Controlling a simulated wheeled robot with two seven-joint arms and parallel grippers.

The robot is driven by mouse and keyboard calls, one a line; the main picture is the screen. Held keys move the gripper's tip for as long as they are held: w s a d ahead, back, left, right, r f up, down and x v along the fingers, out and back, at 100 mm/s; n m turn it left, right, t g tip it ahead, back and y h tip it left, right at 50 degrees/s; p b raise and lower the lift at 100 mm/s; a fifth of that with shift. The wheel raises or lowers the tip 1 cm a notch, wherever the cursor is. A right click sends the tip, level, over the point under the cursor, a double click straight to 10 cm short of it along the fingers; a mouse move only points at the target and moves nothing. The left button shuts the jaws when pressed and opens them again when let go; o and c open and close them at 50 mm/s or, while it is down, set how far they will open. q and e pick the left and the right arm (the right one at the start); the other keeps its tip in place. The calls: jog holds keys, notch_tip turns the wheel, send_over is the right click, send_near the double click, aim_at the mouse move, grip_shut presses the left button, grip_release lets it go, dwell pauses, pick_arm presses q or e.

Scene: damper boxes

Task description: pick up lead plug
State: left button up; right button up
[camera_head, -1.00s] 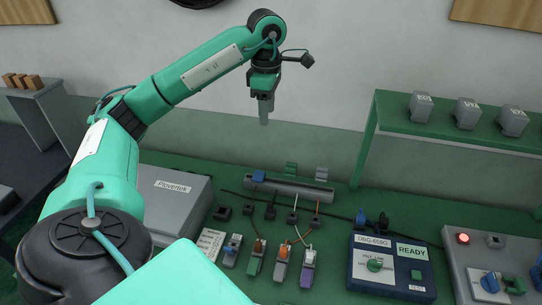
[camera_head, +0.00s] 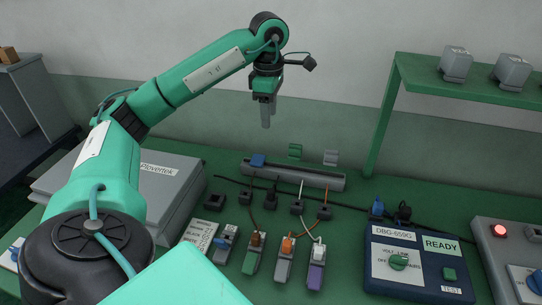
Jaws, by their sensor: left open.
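My left gripper (camera_head: 266,112) hangs pointing down, open and empty, in front of the wall and well above the bench. Several black plugs (camera_head: 272,195) sit in a row below it, in front of a grey rail (camera_head: 320,180). Thin brown, white and orange leads run by them. A blue plug (camera_head: 376,208) and a black plug (camera_head: 403,213) stand at the back edge of the blue tester (camera_head: 385,280). Which one is the lead plug I cannot tell. My right gripper is not in view.
Small boxes with green (camera_head: 253,262), grey and purple (camera_head: 316,276) fronts stand in a row beside a label card (camera_head: 200,233). A grey case (camera_head: 165,170) lies left. A green shelf (camera_head: 470,85) with grey blocks rises at right. A control panel (camera_head: 500,250) has a lit red lamp.

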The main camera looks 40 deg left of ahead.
pick_arm(q)
jog(key=b, duration=0.9)
send_over(271, 190)
notch_tip(271, 190, down, 10)
jog(key=f+b, duration=0.2)
jog(key=f, duration=0.3)
jog(key=f+b, duration=0.1)
jog(key=f, duration=0.3)
jog(key=f+b, duration=0.2)
jog(key=f, duration=0.3)
jog(key=shift+s+f+b, duration=0.3)
jog(key=shift+b, duration=0.05)
jog(key=f, duration=0.5)
jog(key=shift+w+f, duration=0.1)
jog(key=shift+w, duration=0.15)
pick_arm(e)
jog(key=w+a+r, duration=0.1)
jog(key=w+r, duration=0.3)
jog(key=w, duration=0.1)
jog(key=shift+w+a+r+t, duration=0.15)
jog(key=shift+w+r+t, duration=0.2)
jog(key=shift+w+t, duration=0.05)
pick_arm(q)
grip_shut()
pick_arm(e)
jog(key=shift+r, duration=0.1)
